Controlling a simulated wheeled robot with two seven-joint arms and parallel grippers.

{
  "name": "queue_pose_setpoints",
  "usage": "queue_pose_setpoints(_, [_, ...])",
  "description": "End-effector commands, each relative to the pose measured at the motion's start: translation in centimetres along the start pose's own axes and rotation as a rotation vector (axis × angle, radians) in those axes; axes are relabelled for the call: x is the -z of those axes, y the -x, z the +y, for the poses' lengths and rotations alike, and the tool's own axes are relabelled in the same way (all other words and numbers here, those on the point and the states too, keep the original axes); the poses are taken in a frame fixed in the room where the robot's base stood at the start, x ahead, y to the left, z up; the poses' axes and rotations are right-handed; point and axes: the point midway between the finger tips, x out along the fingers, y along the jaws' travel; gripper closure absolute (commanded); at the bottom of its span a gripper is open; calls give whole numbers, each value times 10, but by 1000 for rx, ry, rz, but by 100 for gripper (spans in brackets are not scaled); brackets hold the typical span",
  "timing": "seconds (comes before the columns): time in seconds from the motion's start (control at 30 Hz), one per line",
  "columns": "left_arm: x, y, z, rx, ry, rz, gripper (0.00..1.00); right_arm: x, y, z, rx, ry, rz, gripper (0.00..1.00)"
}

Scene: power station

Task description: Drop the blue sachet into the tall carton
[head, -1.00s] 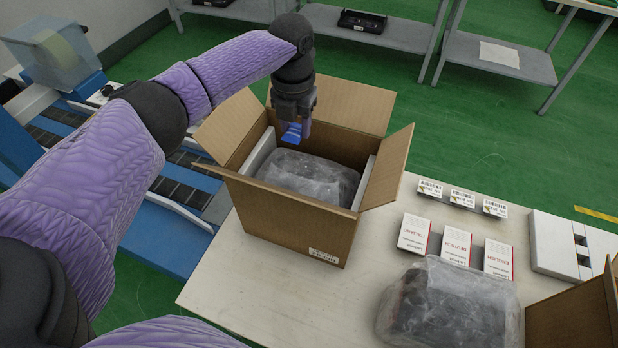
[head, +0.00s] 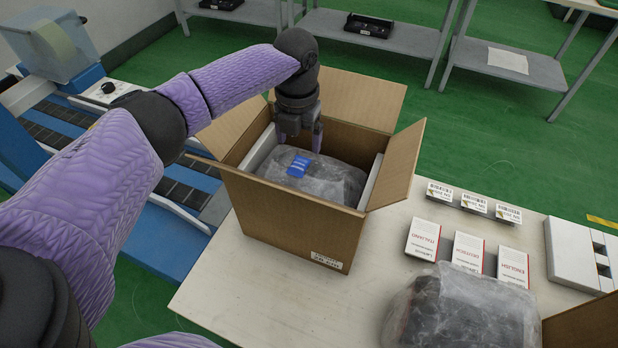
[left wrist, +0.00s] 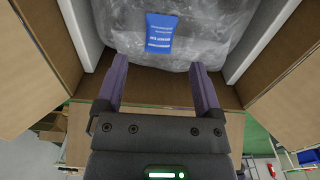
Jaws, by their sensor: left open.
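The blue sachet (head: 299,166) lies on top of the plastic-wrapped item (head: 335,182) inside the tall carton (head: 285,225). The carton stands upright with its flaps open. In the left wrist view the sachet (left wrist: 161,32) lies flat on the clear wrap, beyond my fingertips and apart from them. My left gripper (head: 299,140) is over the carton opening, just behind the sachet in the head view. In the left wrist view its two purple fingers (left wrist: 160,75) are wide apart with nothing between them. My right gripper is not in view.
White foam pads (head: 369,180) line the carton's sides. Right of it on the table are white boxes (head: 468,252), labelled small packs (head: 474,202), another wrapped item (head: 465,310) and a second carton (head: 585,325). A blue conveyor (head: 190,225) runs at left.

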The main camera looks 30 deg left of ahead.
Motion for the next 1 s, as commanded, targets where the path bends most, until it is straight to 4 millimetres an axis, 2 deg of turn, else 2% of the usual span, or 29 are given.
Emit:
queue_pose_setpoints(0.07, [0, 12, 0, 1, 0, -3, 14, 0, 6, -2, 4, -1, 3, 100])
queue_pose_setpoints(0.3, [0, 75, 0, 1, 0, -5, 14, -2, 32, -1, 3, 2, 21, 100])
queue_pose_setpoints(0.4, [0, 91, 0, 1, 0, -4, 14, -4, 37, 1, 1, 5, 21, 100])
queue_pose_setpoints(0.53, [0, 100, 0, 0, 0, -1, 14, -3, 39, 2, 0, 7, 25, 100])
queue_pose_setpoints(1.0, [0, 98, 0, 0, 0, 0, 14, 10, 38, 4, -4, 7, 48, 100])
